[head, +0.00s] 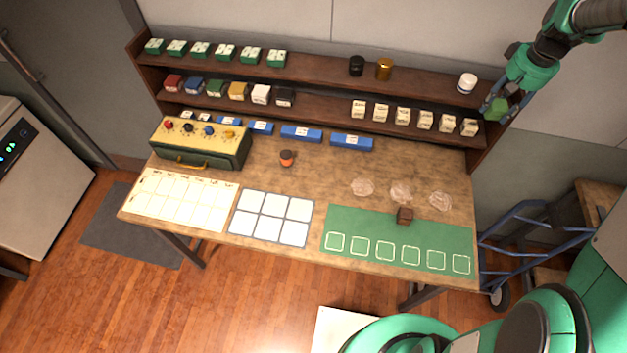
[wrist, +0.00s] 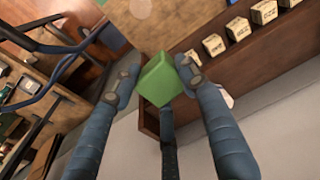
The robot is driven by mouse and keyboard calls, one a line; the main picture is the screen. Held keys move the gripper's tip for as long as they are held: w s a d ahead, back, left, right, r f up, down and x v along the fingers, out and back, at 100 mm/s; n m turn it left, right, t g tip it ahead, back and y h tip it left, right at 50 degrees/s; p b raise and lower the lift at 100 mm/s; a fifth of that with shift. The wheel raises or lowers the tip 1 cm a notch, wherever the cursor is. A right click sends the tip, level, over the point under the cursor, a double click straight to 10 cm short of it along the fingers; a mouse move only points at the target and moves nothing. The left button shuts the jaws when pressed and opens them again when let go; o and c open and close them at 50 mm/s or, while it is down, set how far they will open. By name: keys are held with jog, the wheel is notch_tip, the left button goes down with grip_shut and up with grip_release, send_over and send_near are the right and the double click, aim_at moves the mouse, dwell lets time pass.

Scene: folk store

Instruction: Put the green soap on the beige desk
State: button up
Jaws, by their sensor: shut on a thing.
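The green soap (head: 498,109) is a small green block at the right end of the shelf unit, high above the desk. My gripper (head: 490,106) is shut on it. In the wrist view, the soap (wrist: 160,80) sits between the two blue-grey fingers of my gripper (wrist: 155,77), tilted. The beige desk (head: 320,182) is the wooden-topped table below and left of my gripper in the head view. The soap is apart from the desk.
The dark shelf (head: 330,80) carries several small boxes and jars, with a white jar (head: 467,83) nearest my gripper. A blue hand truck (head: 520,235) stands right.

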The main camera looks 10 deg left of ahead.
jog(key=s+a+f+n+b, duration=0.35)
jog(key=a+f, duration=0.25)
jog(key=a, duration=0.4)
jog(key=s+a+f+n+g+b, duration=0.15)
jog(key=s+a+f, duration=0.35)
jog(key=a, duration=0.5)
jog(key=s+a+f+n+t+b, duration=0.1)
jog(key=s+a+f+n+b, duration=0.25)
jog(key=a+f, duration=0.55)
jog(key=s+a+f+n+b, duration=0.2)
jog(key=s+a+f, duration=0.3)
jog(key=s, duration=0.3)
jog(key=s+a+f+n+g+b, duration=0.1)
jog(key=s+a+f+n+b, duration=0.2)
jog(key=s+a+f, duration=0.3)
jog(key=s+a+f+n+b, duration=0.3)
jog(key=s+a+f, duration=0.2)
jog(key=s, duration=0.5)
jog(key=shift+a+f+b, duration=0.4)
jog(key=shift+a, duration=0.35)
jog(key=w+a, duration=0.3)
jog(key=w, duration=0.1)
jog(key=w+a+f+b, duration=0.1)
jog(key=w+a, duration=0.3)
jog(key=w+a+b, duration=0.1)
jog(key=w+a, duration=0.2)
jog(key=w, duration=0.1)
jog(key=shift+a+f, duration=0.2)
jog(key=shift+a, duration=0.1)
